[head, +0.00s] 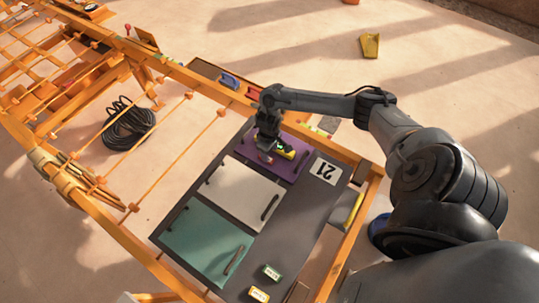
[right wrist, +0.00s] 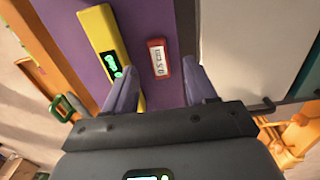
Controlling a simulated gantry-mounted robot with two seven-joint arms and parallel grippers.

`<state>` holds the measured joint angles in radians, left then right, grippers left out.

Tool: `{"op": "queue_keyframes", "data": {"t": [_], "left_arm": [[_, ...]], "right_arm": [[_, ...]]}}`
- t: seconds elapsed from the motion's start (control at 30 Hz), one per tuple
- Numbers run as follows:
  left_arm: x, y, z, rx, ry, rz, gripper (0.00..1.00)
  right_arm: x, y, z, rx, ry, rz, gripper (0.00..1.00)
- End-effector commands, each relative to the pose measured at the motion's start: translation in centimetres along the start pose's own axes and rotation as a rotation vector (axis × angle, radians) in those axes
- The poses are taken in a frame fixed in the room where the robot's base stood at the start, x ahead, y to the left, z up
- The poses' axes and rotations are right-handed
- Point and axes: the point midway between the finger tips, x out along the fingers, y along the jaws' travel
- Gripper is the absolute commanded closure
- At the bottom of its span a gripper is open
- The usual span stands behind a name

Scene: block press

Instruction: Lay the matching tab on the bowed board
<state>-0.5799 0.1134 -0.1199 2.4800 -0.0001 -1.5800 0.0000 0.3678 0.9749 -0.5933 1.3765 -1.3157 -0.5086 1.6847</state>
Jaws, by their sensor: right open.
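A purple board (head: 293,163), a white board (head: 243,193) and a teal board (head: 203,240) lie side by side on a dark bench. I cannot tell which is bowed. A red tab (right wrist: 158,58) with a white label reading "0.5 cm" appears on the purple board (right wrist: 75,35), just beyond my right fingertips. A green tab (head: 272,272) and a yellow tab (head: 259,294) lie at the bench's near end, labels unreadable. My left gripper is out of view.
A yellow bar-shaped tool (right wrist: 108,45) with a green display lies beside the red tab, close to one finger. The boards carry dark handles (head: 269,207). Orange rails (head: 180,75) border the bench.

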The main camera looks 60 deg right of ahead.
Motion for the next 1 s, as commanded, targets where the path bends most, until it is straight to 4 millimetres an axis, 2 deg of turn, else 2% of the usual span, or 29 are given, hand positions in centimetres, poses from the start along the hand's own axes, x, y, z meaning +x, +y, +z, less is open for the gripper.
{"op": "queue_keyframes", "data": {"t": [0.03,0.2,0.33,0.4,0.47,0.53,0.57,0.63,0.7,0.8,0.9,1.0], "left_arm": [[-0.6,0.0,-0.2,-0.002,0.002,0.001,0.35],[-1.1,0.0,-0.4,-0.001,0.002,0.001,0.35],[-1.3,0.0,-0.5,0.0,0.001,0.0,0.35],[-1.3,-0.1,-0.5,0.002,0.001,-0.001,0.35],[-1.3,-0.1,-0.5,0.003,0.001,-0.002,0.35],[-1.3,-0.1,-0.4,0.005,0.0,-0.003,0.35],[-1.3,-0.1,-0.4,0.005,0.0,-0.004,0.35],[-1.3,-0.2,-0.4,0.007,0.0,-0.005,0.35],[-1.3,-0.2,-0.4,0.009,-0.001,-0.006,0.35],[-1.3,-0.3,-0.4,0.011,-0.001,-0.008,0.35],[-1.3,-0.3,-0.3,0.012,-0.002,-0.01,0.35],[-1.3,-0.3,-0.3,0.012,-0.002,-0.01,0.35]], "right_arm": [[-1.2,0.0,0.0,-0.002,0.001,0.0,0.44],[-3.5,0.0,-0.1,-0.001,0.003,-0.002,0.44],[-4.3,-0.5,-0.1,-0.014,0.008,-0.005,0.44],[-4.0,-1.8,-0.2,-0.051,0.027,-0.012,0.44],[-3.3,-3.9,-0.5,-0.108,0.061,-0.024,0.44],[-2.3,-7.5,-0.7,-0.199,0.121,-0.042,0.44],[-1.9,-9.5,-0.8,-0.244,0.157,-0.052,0.44],[-1.4,-14.9,-0.6,-0.352,0.258,-0.072,0.44],[-1.9,-20.5,0.0,-0.434,0.371,-0.083,0.44],[-4.5,-25.8,1.5,-0.47,0.495,-0.066,0.44],[-7.6,-27.6,3.7,-0.436,0.537,-0.027,0.44],[-10.1,-27.0,6.6,-0.374,0.505,0.004,0.44]]}}
